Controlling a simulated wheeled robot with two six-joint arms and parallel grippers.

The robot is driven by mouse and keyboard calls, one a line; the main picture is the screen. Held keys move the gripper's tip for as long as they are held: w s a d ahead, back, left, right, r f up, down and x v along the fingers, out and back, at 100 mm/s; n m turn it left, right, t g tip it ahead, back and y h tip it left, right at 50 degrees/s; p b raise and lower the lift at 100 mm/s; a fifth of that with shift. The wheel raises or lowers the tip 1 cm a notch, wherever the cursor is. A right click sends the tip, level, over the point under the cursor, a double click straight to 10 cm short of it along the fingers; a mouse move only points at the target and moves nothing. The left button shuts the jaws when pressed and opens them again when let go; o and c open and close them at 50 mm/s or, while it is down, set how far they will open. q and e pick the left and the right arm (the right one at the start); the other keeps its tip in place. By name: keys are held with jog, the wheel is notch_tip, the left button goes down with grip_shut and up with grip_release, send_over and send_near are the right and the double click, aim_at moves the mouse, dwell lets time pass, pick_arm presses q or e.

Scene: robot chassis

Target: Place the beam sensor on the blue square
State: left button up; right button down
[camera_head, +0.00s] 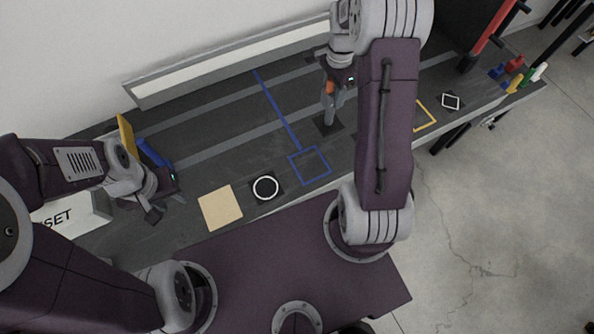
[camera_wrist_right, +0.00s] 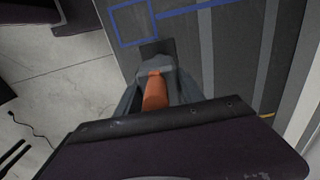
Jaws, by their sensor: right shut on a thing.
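The blue square (camera_head: 292,166) is an outline on the dark table, with a blue line running back from it. It also shows at the top of the right wrist view (camera_wrist_right: 113,24). My right gripper (camera_head: 328,118) is behind and to the right of the square, pointing down over a small black pad. It is shut on an orange cylindrical thing, which I take for the beam sensor (camera_wrist_right: 155,92); a bit of orange also shows in the head view (camera_head: 331,87). The fingers hide its lower end. My left gripper (camera_head: 165,206) looks open and empty at the left.
A tan square (camera_head: 220,208) and a black pad with a white ring (camera_head: 265,187) lie left of the blue square. A white box (camera_head: 85,214) is beside my left gripper. A yellow outline (camera_head: 425,116) and small coloured blocks (camera_head: 515,65) are at right.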

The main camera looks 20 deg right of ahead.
jog(key=shift+d+f, duration=0.15)
jog(key=s+a+f+b, duration=0.2)
jog(key=s+a+f, duration=0.4)
jog(key=a+f, duration=0.3)
jog(key=shift+s+a+f, duration=0.25)
jog(key=shift+s+f, duration=0.15)
jog(key=shift+f, duration=0.5)
jog(key=shift+f+b, duration=0.2)
jog(key=shift+b, duration=0.1)
jog(key=c, duration=0.7)
grip_release()
